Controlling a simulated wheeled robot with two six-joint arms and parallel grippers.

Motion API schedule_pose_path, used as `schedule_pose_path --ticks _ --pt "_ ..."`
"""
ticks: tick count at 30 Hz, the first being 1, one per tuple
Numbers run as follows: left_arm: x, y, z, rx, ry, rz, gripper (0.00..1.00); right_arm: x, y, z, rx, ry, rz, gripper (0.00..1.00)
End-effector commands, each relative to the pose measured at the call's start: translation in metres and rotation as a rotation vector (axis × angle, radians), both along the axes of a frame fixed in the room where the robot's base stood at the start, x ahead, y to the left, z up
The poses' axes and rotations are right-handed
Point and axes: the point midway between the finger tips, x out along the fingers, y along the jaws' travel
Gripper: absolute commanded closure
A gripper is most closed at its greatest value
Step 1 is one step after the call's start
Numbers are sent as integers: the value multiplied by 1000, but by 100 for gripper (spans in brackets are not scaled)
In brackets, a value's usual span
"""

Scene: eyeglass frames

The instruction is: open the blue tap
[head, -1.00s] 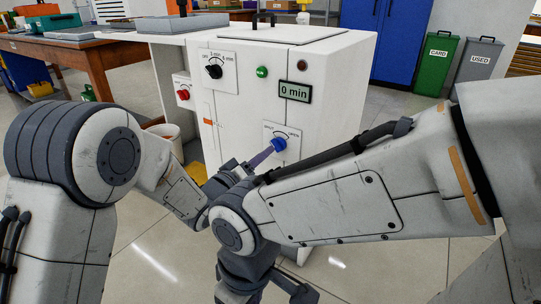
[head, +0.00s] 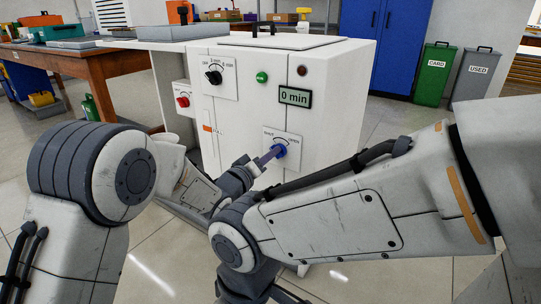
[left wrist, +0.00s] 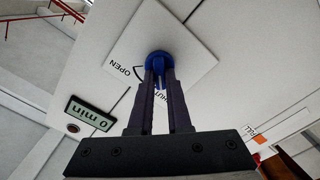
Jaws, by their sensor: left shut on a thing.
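The blue tap (head: 280,150) is a round knob on a white plate marked SHUT and OPEN, low on the front of the white cabinet (head: 335,125). My left gripper (head: 272,155) reaches it from the front left and is shut on it. In the left wrist view the blue tap (left wrist: 159,60) sits at the tips of the left gripper's two dark fingers (left wrist: 159,72). The fingers hide part of the plate and of the tap, so I cannot tell how far it is turned. My right forearm crosses the head view in front of the cabinet; its gripper is out of sight.
Above the tap are a black dial (head: 214,77), a green button (head: 262,77), a dark red lamp (head: 302,70) and a display reading 0 min (head: 295,97). A red knob (head: 183,101) is at the left. Green (head: 436,75) and grey (head: 475,78) bins stand back right.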

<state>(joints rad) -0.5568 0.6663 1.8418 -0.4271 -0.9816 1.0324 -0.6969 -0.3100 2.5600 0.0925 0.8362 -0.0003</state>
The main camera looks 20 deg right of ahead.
Motion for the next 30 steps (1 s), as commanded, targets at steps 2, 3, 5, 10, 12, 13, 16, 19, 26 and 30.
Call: schedule_pose_path --ticks 2,3,5,10,12,13,16,19,26,30 --pt "0 0 0 4 -4 1 100 0 0 0 0 0 0 50" --pt "0 0 0 7 -7 1 100 0 0 0 0 0 0 50" --pt "0 0 0 14 -17 1 100 0 0 1 0 0 0 50" --pt "0 0 1 57 -72 1 100 0 0 3 0 0 0 50" --pt "-1 0 1 86 -108 1 100 0 0 5 0 0 0 50" --pt "-1 0 1 99 -125 1 100 0 0 5 0 0 0 50" --pt "-1 0 2 149 -189 1 100 0 0 7 0 0 0 50" --pt "-1 0 2 207 -263 1 100 0 0 9 0 0 0 50" --pt "-3 -1 2 341 -436 1 100 0 0 10 0 0 0 50" --pt "-4 -2 2 423 -541 1 100 0 0 10 0 0 0 50"
